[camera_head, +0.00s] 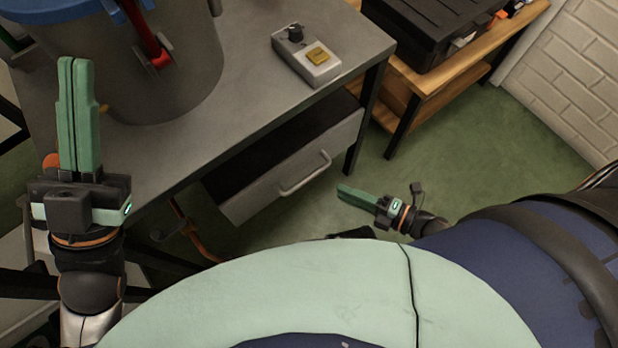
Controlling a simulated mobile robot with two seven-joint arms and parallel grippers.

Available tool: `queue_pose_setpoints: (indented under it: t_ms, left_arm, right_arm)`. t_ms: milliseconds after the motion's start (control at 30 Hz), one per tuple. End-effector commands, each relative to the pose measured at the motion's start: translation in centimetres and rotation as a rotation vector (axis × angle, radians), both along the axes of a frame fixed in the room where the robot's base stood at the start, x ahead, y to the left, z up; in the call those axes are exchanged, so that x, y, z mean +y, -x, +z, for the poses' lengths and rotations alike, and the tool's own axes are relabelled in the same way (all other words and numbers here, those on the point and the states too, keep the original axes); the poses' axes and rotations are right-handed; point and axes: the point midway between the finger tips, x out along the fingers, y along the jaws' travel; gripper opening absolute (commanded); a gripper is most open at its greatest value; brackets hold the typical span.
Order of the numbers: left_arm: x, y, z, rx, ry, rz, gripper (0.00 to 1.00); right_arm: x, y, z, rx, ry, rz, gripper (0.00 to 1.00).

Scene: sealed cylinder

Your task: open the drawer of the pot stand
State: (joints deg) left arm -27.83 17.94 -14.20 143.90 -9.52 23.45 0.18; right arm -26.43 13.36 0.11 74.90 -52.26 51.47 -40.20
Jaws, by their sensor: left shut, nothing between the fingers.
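The pot stand (185,155) is a grey-topped table with dark legs. Its drawer (290,180) hangs under the top and has a light grey front with a curved metal handle (305,173). A dark space shows between the table edge and the drawer front; I cannot tell how far out the drawer sits. My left gripper (75,62) is shut and empty, pointing up the picture over the left of the tabletop, well left of the handle. My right gripper (341,190) is just right of and below the handle, apart from it. Its fingers show edge-on, so their opening is unclear.
A large grey pot (150,95) with a blue rim and red lever latch stands on the table. A small control box (306,58) with a knob and yellow button sits near the back right. A wooden bench (455,70) holds a black case (435,30). Green floor is clear right of the drawer.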

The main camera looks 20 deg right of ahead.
Motion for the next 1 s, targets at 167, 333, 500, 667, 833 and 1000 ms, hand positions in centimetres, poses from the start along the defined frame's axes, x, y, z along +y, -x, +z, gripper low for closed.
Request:
queue_pose_setpoints:
  t_ms: [167,333,500,667,833,1000]
  left_arm:
    - [-0.1,-0.1,-1.2,0.005,-0.004,0.000,0.00]
    - [-0.2,-0.1,-2.2,0.008,-0.013,0.004,0.00]
    - [-0.3,-0.2,-2.9,0.011,-0.019,0.006,0.00]
    - [-0.4,-0.2,-3.1,0.010,-0.022,0.007,0.00]
    - [-0.4,-0.2,-3.1,0.011,-0.023,0.007,0.00]
    - [-0.4,-0.2,-3.1,0.012,-0.023,0.008,0.00]
  right_arm:
    - [2.5,-2.7,-0.7,-0.005,-0.005,-0.002,0.30]
    - [4.8,-5.2,-1.4,-0.002,-0.005,-0.002,0.30]
    - [6.4,-7.0,-1.9,0.000,-0.004,-0.003,0.30]
    - [7.2,-7.8,-2.0,0.001,-0.004,-0.003,0.30]
    - [7.4,-7.9,-2.0,0.002,-0.003,-0.003,0.30]
    - [7.3,-7.9,-2.0,0.002,-0.003,-0.003,0.26]
